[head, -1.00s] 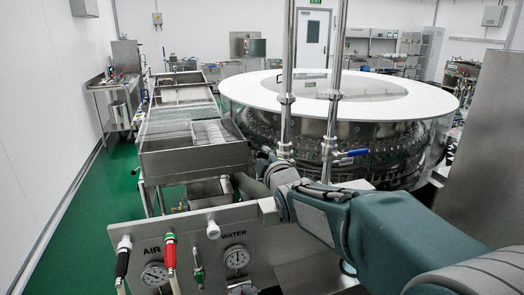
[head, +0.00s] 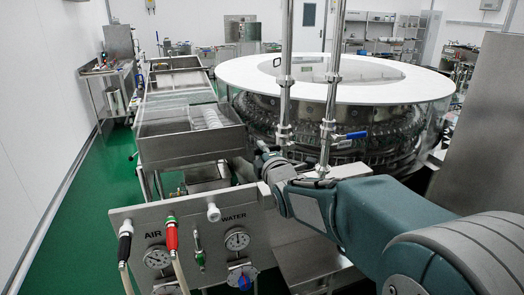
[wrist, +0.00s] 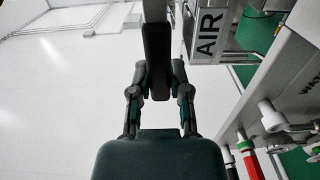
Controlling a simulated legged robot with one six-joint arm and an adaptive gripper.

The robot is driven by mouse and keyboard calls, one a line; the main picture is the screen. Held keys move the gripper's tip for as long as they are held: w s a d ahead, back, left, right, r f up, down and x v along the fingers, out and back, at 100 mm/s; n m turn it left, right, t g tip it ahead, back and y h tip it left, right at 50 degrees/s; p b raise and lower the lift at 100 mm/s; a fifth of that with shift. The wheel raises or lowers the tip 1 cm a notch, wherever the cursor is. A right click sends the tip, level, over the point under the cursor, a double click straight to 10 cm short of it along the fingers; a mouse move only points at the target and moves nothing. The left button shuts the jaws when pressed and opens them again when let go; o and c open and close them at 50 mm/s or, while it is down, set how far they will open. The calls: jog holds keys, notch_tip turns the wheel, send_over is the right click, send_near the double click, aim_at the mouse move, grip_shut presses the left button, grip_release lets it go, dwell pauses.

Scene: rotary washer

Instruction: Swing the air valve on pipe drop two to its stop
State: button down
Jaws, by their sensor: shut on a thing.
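Two upright steel pipe drops stand in front of the washer in the head view: a left pipe (head: 286,60) and a right pipe (head: 332,75). The right pipe carries a valve with a blue lever (head: 355,135) pointing right. My gripper (head: 262,150) is just left of the left pipe's lower fittings. In the wrist view its two fingers close on a dark bar (wrist: 157,45), which looks like a valve handle. The valve body at the bar's far end is not clear. A plate lettered AIR (wrist: 207,35) is beside the bar.
A steel panel (head: 130,216) with gauges, a black nozzle (head: 125,240) and a red nozzle (head: 171,236) stands front left. Behind it are a steel trough (head: 190,148) and the large round washer (head: 240,72). Green floor (head: 75,190) is clear at left.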

jog(key=shift+a+f, duration=0.1)
jog(key=shift+f, duration=0.2)
jog(key=c, duration=0.6)
grip_release()
jog(key=shift+o, duration=0.2)
jog(key=shift+a+r, duration=0.1)
jog(key=v, duration=1.2)
jog(key=shift+s, duration=0.1)
